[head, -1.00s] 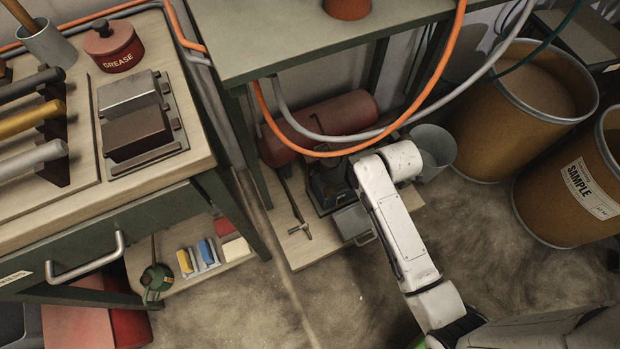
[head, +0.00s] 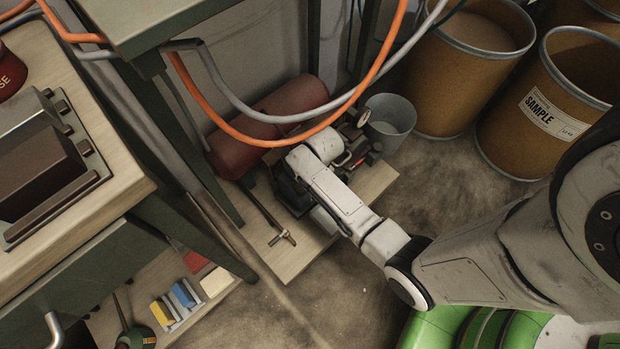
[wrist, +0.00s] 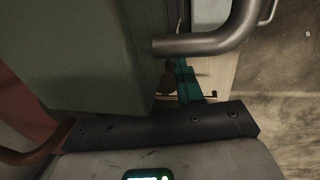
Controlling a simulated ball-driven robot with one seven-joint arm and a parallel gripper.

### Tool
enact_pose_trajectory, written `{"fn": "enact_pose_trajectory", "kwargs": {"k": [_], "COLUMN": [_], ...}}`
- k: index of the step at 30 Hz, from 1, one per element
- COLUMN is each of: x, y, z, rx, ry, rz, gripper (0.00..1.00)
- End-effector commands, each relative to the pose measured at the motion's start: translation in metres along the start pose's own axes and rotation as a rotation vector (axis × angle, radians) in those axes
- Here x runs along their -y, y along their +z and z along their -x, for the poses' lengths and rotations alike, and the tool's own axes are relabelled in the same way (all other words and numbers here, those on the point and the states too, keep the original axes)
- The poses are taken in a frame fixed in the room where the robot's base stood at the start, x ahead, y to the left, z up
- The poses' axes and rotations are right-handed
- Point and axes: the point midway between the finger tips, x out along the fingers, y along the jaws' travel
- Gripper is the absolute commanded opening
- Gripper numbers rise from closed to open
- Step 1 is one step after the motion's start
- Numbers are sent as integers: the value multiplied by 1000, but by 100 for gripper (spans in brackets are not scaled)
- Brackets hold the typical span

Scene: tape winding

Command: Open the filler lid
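The machine (head: 288,192) stands on a low wooden board on the floor, partly hidden behind my white arm in the head view. I cannot make out the filler lid for certain. My gripper is hidden behind the arm in the head view, over the machine. In the wrist view a dark screwed bar (wrist: 160,127) and a grey housing with a green light fill the bottom. A large grey-green block (wrist: 85,55) fills the upper left, with a bent metal bar (wrist: 205,43) beside it. I see no fingertips clearly, nor anything held.
A red tank (head: 240,145) lies behind the machine. An orange hose (head: 225,130) and a grey hose hang above it. A grey bucket (head: 390,118) and brown drums (head: 545,100) stand right. A workbench (head: 90,240) stands left. Floor in front is open.

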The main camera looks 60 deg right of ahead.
Motion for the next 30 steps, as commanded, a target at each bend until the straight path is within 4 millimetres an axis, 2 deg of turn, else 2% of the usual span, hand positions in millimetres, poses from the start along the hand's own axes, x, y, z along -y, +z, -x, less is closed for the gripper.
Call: {"fn": "enact_pose_trajectory", "kwargs": {"k": [1,5,15,26,30], "x": [0,-1,0,0,0], "y": [0,0,0,0,0], "z": [-8,-15,-16,-16,-16], "rx": [0,0,0,0,0], "ry": [0,2,1,1,1], "rz": [0,0,0,0,0], "gripper": [37,37,36,2,0]}}
